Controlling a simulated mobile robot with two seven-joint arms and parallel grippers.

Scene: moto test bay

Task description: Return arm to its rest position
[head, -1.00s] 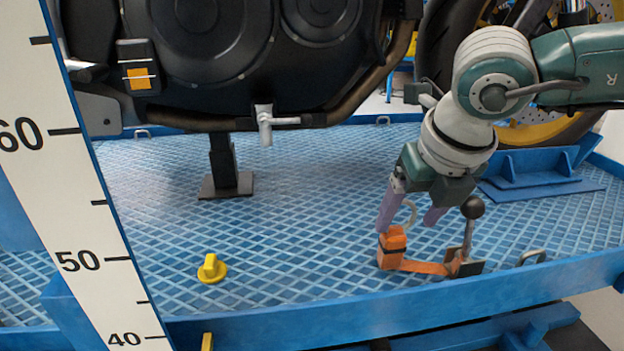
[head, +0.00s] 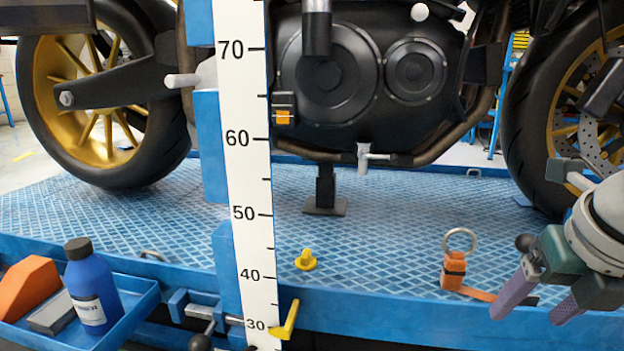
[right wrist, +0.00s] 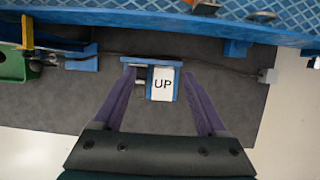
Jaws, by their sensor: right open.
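My right gripper (head: 527,304) is at the lower right of the head view, with its two purple fingers apart and nothing between them. It appears in front of the blue deck's edge, right of an orange strap buckle (head: 453,271) with a metal ring (head: 459,240) on top. In the right wrist view my open gripper (right wrist: 158,82) points toward the dark floor mat (right wrist: 225,92). A blue bracket with a white "UP" label (right wrist: 163,84) shows between the fingers, beyond them. My left gripper is not in view.
The blue deck (head: 380,230) carries a motorcycle (head: 370,80) and a yellow knob (head: 306,260). A white measuring scale (head: 243,170) stands upright in front. A blue tray (head: 135,312) at lower left holds a blue bottle (head: 90,290) and an orange item (head: 28,287).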

